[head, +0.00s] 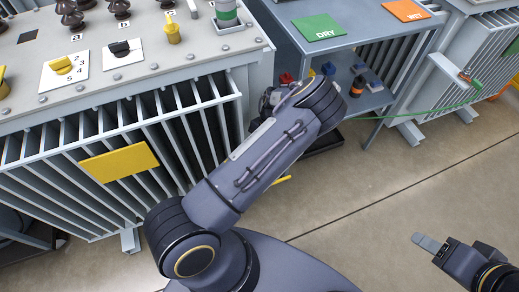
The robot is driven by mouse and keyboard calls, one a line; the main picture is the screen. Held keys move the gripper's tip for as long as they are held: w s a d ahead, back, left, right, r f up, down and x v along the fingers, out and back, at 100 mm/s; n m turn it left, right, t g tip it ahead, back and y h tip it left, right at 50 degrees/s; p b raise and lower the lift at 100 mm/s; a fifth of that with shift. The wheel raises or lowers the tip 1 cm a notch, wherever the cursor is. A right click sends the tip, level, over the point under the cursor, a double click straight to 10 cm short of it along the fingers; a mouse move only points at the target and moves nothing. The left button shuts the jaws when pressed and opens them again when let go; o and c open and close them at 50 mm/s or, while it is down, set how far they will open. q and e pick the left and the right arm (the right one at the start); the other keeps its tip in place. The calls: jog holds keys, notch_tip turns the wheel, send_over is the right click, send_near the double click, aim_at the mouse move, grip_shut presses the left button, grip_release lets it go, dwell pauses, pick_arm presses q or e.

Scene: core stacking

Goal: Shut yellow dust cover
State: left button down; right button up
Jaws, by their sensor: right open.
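I cannot tell for sure which yellow part is the dust cover. A yellow rectangular plate (120,162) sits on the front fins of the grey transformer (215,62) at left. A yellow knob-like fitting (172,30) stands on its top, and a yellow dial (61,65) sits on a numbered white plate. A yellow sliver (282,180) shows low beside my left arm, mostly hidden. My right gripper (440,247) is at the lower right, open, with a grey finger over bare floor, apart from all these. My left arm crosses the middle; its gripper is not visible.
A blue-grey bench (362,20) carries a green DRY mat (318,27) and an orange WET mat (405,10). Small coloured items lie on its shelf. A green cable (425,113) runs to the right-hand unit. The floor (370,190) at right is clear.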

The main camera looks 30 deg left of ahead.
dwell(0.3)
pick_arm(q)
jog(key=c, duration=1.3)
grip_release()
jog(key=shift+d, duration=0.1)
jog(key=p+v, duration=0.1)
jog(key=v, duration=0.6)
jog(key=shift+w+r, duration=0.1)
jog(key=shift+r, duration=0.2)
